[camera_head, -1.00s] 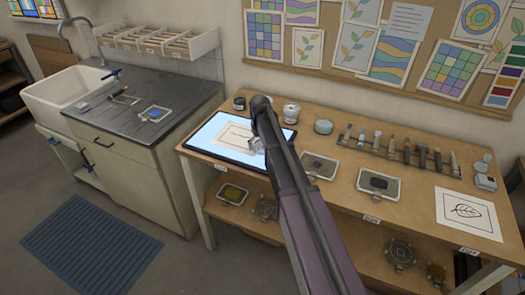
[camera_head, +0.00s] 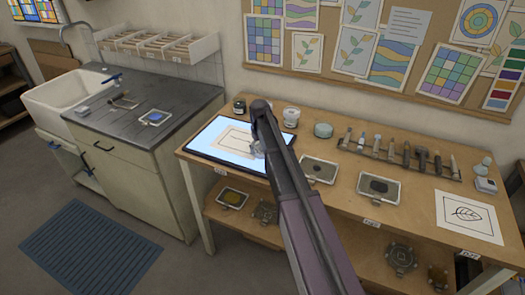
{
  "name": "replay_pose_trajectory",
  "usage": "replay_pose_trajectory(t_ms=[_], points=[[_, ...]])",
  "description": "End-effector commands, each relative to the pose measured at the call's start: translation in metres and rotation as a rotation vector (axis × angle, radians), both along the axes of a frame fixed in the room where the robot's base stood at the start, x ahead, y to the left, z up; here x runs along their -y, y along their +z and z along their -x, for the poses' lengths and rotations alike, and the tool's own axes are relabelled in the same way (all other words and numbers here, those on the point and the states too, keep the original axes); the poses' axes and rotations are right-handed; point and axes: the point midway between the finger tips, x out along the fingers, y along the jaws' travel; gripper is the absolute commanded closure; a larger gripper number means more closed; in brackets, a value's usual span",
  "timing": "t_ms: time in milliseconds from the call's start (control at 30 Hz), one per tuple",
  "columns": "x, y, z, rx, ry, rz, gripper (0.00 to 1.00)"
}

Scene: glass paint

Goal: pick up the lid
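I cannot make out a separate loose lid. Small round jars stand at the back of the wooden table: a dark jar (camera_head: 240,105), a white jar (camera_head: 291,117) and a pale teal jar (camera_head: 323,131). A lid on any of them is too small to tell. My arm reaches from the bottom of the view and hides part of the table. My gripper (camera_head: 257,148) is small and mostly behind the arm's end, over or near the right side of the lit light pad (camera_head: 208,138). Its fingers and anything between them cannot be made out.
A rack of tools (camera_head: 400,155) stands along the table's back right. Two framed plates, a leaf drawing (camera_head: 468,217) and small items lie in front of it. A lower shelf holds more plates. The dark counter (camera_head: 150,100) and sink (camera_head: 70,90) are at left.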

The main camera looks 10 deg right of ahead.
Motion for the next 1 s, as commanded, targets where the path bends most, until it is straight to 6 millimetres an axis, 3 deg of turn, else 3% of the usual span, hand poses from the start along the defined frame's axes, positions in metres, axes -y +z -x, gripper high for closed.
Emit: replay_pose_trajectory(t_ms=[533,667,1000], points=[[-0.002,0.003,0.003,-0.006,0.001,-0.006,0.53],[-0.003,0.009,0.003,-0.006,0.001,-0.005,0.81],[-0.001,0.038,0.002,-0.003,0.0,-0.003,0.82]])
